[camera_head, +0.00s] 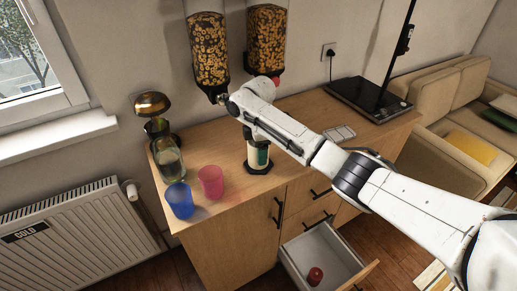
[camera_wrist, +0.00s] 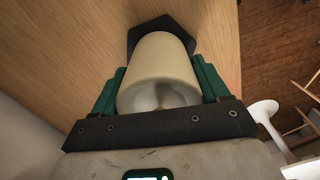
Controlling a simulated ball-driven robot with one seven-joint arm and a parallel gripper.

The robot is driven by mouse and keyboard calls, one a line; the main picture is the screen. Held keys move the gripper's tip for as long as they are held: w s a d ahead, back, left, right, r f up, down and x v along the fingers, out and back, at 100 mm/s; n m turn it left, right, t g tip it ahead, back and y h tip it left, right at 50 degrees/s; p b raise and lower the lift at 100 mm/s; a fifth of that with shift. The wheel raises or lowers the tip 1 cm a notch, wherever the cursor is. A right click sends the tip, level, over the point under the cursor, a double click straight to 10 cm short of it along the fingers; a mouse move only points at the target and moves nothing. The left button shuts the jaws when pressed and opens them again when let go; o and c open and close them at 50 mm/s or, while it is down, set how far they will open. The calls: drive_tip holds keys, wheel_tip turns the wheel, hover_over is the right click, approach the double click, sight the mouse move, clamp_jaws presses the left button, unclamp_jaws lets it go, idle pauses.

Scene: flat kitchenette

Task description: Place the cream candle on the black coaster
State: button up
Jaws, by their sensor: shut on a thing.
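The cream candle (camera_wrist: 158,68) is upright between the green fingers of my gripper (camera_wrist: 159,88), which is shut on it. In the head view, my gripper (camera_head: 258,153) is at the counter's front edge, and the candle is partly hidden by it. The black coaster (camera_wrist: 148,30) is angular and shows beyond the candle in the wrist view. In the head view the coaster (camera_head: 258,170) lies on the counter directly under the candle. I cannot tell for sure whether the candle's base touches it.
On the wooden counter (camera_head: 232,205), a blue cup (camera_head: 180,201), a pink cup (camera_head: 211,182) and a glass bottle (camera_head: 170,162) stand left of my gripper. Two cereal dispensers (camera_head: 207,50) hang behind. An open drawer (camera_head: 325,258) holding a red object (camera_head: 315,276) juts out below.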

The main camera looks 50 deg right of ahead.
drive_tip(key=shift+f, duration=0.15)
drive_tip(key=o, duration=1.3)
wheel_tip(320, 180, up, 12)
drive_tip(key=shift+r, duration=0.15)
